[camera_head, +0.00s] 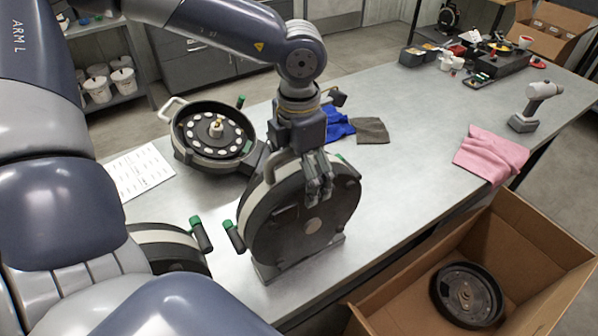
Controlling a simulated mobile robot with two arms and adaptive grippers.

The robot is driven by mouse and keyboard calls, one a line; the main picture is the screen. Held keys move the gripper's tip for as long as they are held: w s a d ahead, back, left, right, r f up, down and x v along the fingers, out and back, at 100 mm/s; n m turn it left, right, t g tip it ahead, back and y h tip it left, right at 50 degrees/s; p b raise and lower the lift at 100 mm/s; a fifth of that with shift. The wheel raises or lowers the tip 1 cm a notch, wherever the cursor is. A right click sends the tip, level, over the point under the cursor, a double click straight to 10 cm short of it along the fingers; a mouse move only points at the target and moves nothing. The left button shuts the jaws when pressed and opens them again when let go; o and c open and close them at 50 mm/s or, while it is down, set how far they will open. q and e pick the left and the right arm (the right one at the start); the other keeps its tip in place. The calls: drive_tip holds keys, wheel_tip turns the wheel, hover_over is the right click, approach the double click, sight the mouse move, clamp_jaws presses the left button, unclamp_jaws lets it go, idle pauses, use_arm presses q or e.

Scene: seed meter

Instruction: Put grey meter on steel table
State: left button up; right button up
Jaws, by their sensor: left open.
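A dark grey round meter (305,225) with a pale rim and a green-tipped lever stands upright on a stand on the steel table (400,185), near its front edge. My left gripper (319,192) is open, fingers pointing down, at the upper part of this meter beside its curved handle (283,166). The fingers overlap the meter's face in view; I cannot tell whether they touch it. A second meter (213,133) lies open on the table behind, showing a dark plate with white discs. A third meter (172,243) at the lower left is partly hidden by my arm. My right gripper is not in view.
A cardboard box (527,225) with a dark round disc (466,295) inside stands at the front right. A pink cloth (491,154), a grey drill (533,104), blue gloves (330,124) and a paper sheet (139,171) lie on the table. The table's middle right is clear.

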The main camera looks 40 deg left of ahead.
use_arm(q)
drive_tip(key=shift+w+r, duration=0.1)
drive_tip(key=shift+r, duration=0.15)
wheel_tip(320, 180, up, 11)
drive_tip(key=shift+f+b, duration=0.2)
drive_tip(key=shift+b, duration=1)
drive_tip(key=shift+r, duration=0.55)
